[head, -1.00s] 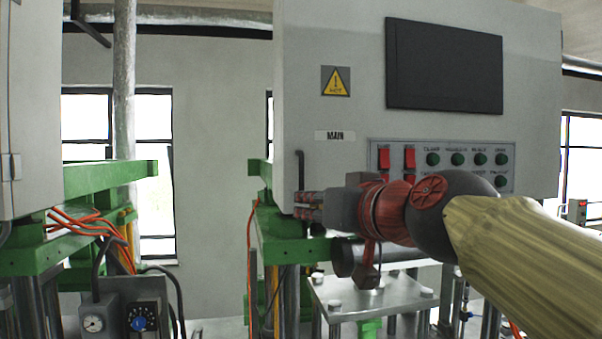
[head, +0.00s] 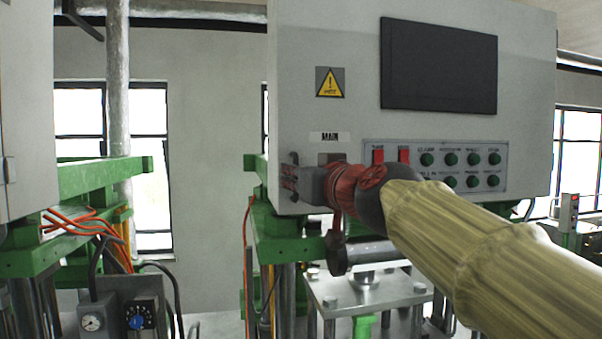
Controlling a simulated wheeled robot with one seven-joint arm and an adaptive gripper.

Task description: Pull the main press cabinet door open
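The main press cabinet door (head: 310,45) is a grey panel with a dark screen, a yellow warning sign and a "MAIN" label (head: 330,138). It looks closed. In the earlier view, a dark vertical handle shows near its lower left edge; now only a small dark bit of it (head: 293,157) seems to show above my gripper. My gripper (head: 287,182) is at that lower left edge, over the handle's place, with its fingers pointing left. The fingers overlap the handle in the picture; I cannot tell whether they are open, shut or touching it.
A control panel (head: 436,184) with red switches and green buttons is on the cabinet front, behind my arm. A green press frame (head: 275,245) and a metal plate (head: 365,292) are below. A second grey cabinet (head: 25,90) stands at left, with a gap between.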

